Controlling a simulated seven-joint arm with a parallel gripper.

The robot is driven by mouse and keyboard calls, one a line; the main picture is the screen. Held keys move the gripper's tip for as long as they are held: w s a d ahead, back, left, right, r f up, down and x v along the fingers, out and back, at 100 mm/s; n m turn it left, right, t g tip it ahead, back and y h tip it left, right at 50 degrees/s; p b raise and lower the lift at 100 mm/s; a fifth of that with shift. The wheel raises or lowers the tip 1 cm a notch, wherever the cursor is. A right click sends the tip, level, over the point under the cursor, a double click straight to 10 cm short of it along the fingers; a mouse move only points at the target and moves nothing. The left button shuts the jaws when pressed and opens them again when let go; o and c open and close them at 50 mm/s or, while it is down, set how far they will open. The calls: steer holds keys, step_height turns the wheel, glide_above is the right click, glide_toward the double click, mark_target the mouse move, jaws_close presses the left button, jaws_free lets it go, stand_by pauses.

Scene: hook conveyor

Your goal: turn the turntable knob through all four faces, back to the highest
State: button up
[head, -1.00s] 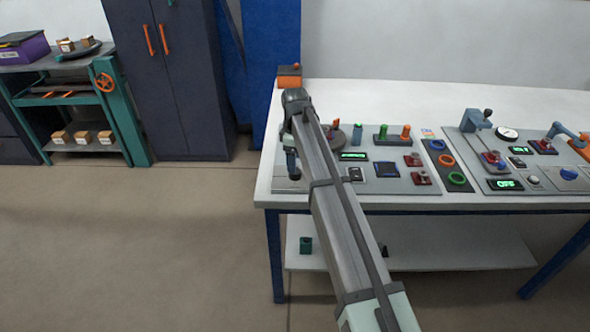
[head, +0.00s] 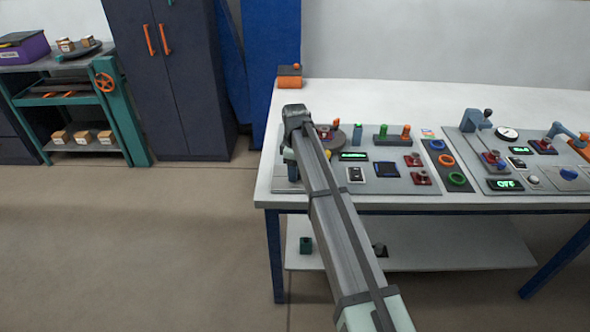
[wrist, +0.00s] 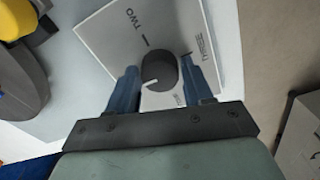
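A dark round knob (wrist: 159,74) with a white pointer mark sits on a pale plate (wrist: 110,38) in the wrist view. The plate reads "TWO" beside a line; other lettering is small and partly hidden. My gripper (wrist: 160,70) has its two blue fingers on either side of the knob, close to its sides. Whether they press on it cannot be told.
The bench panel (head: 405,184) carries green displays (head: 353,156), switches, coloured rings (head: 456,179) and pegs close to my arm. An orange-and-black box (head: 289,78) stands at the back left. The bench top (head: 440,105) behind the panels is clear.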

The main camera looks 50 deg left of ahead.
steer(key=c, duration=0.6)
steer(key=shift+c, duration=0.2)
steer(key=m, duration=0.4)
steer(key=shift+m, duration=0.4)
steer(key=m, duration=0.4)
steer(key=shift+m, duration=0.3)
steer(key=m, duration=0.4)
steer(key=shift+m, duration=2.1)
